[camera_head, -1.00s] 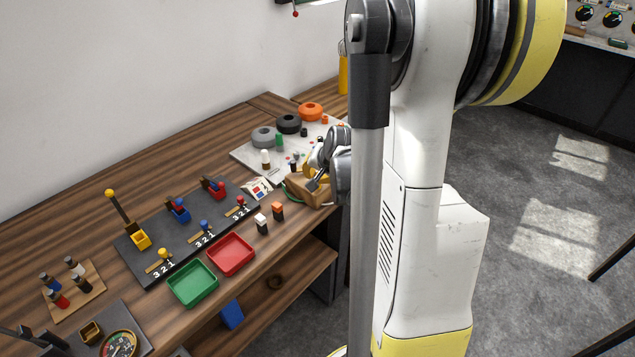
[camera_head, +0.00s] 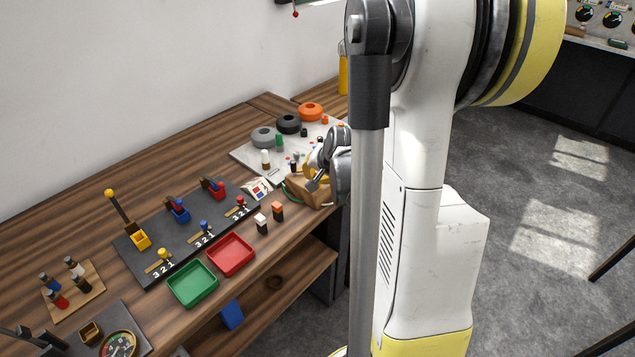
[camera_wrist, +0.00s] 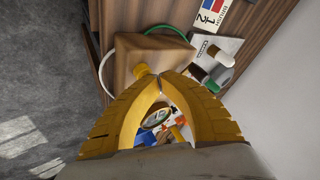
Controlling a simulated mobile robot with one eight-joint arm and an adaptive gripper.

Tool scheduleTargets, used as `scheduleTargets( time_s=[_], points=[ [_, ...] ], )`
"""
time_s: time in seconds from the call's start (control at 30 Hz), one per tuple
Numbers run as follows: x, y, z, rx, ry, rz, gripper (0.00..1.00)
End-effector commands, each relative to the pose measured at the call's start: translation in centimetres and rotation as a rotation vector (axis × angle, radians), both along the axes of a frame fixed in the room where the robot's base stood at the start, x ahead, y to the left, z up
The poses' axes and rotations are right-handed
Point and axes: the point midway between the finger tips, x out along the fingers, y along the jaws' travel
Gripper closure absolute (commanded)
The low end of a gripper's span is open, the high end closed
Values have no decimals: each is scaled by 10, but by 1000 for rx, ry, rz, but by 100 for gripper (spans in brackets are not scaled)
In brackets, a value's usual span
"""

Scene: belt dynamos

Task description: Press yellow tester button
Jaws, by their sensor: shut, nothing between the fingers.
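The tester is a wooden box (camera_wrist: 150,52) with a green and a white wire in the wrist view. It also shows in the head view (camera_head: 307,190), partly hidden by my gripper. A yellow knob (camera_wrist: 142,71), which looks like the tester button, is at the box's edge in the wrist view. My gripper (camera_wrist: 162,78) is shut and empty, its yellow fingertips meeting just beside the knob. I cannot tell whether they touch it. In the head view my gripper (camera_head: 318,181) is over the box, and the button cannot be made out.
A light panel (camera_head: 250,153) with grey, black and orange round parts lies behind the box. A small card (camera_head: 257,189), a white-topped block (camera_head: 261,224) and an orange-topped block (camera_head: 278,211) stand to the left. Red (camera_head: 249,248) and green trays (camera_head: 211,291) lie nearer.

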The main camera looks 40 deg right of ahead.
Motion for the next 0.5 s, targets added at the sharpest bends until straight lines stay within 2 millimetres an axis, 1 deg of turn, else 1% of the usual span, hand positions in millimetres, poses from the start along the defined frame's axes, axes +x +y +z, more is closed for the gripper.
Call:
scheduleTargets(
  time_s=[0.03, 0.17, 0.5],
  points=[
    [0, 0, -4, 0, 0, 0, 100],
    [0, 0, -9, 1, 0, 0, 100],
    [0, 1, -8, 2, 1, 1, 100]
  ],
)
